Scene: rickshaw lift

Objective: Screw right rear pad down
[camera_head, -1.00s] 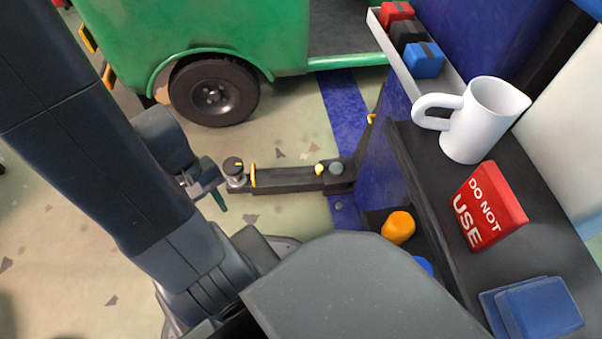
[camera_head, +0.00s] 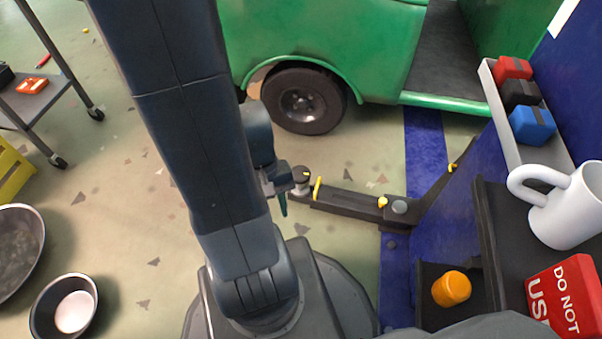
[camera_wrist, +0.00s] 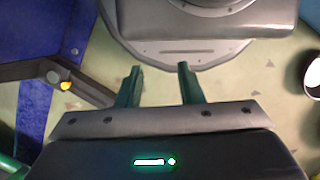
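The right rear pad (camera_head: 300,174) is a small dark round disc on a light stem. It stands at the free end of the black lift arm (camera_head: 345,201), beside a yellow ring. My gripper (camera_head: 281,193) is just left of the pad in the head view, partly hidden by my arm. I cannot tell if it touches the pad. In the wrist view my gripper (camera_wrist: 160,84) has two green fingers apart with nothing between them. The lift arm (camera_wrist: 45,72) enters there from the left and passes behind the left finger. The pad is not visible in that view.
The green rickshaw (camera_head: 375,60) with its wheel (camera_head: 304,100) stands behind the pad. A blue lift post (camera_head: 450,195) and dark shelf with a white mug (camera_head: 563,208) are at right. Bowls (camera_head: 65,308) and a cart (camera_head: 45,100) are at left. Floor between is clear.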

